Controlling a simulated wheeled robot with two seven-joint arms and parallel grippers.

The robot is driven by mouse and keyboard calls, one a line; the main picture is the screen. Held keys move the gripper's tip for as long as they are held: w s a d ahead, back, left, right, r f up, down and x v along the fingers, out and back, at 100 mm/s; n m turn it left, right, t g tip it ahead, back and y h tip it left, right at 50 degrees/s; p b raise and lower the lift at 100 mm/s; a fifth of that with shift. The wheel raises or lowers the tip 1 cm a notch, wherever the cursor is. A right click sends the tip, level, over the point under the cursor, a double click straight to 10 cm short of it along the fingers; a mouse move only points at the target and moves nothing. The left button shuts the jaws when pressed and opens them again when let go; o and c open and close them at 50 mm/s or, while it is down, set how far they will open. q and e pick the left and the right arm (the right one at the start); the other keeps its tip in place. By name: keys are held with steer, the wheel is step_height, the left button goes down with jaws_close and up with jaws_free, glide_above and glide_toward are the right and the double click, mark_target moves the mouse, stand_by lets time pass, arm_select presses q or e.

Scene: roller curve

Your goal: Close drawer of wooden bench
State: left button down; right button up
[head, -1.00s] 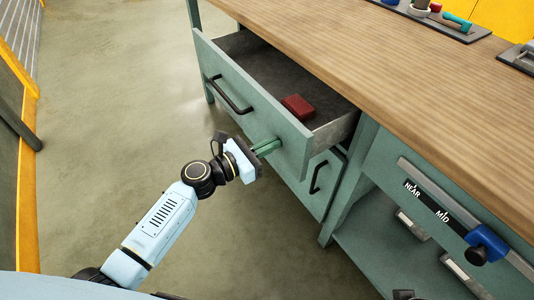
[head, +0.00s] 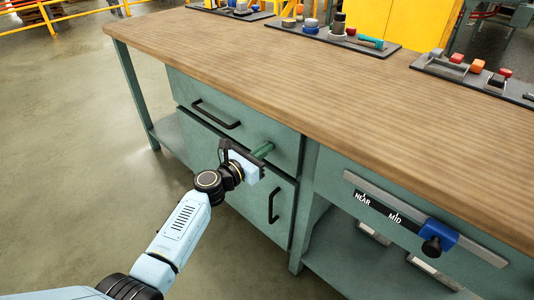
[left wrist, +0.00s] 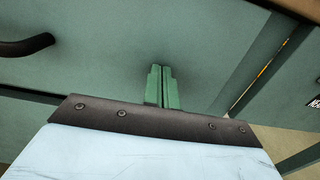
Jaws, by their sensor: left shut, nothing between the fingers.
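The wooden bench (head: 330,85) has a wood top and a green body. Its upper drawer (head: 275,132) sits flush under the top, with a black bar handle (head: 216,115) on its front. The handle's end also shows at the left of the left wrist view (left wrist: 25,45). My left gripper (head: 263,150) is shut and empty, its green fingers pointing at the drawer front right of the handle. In the left wrist view the fingertips (left wrist: 160,72) are at the drawer front; I cannot tell whether they touch. The drawer's inside is hidden. My right gripper is not in view.
A cabinet door with a vertical black handle (head: 273,206) is below the drawer. A NEAR/MID slide rail with a blue slider (head: 437,236) is on the bench front at right. Tool trays (head: 345,38) stand along the back of the top. Open floor lies left.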

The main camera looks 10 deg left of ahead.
arm_select(q)
steer(key=shift+w+d+r, duration=0.15)
steer(key=shift+r, duration=0.15)
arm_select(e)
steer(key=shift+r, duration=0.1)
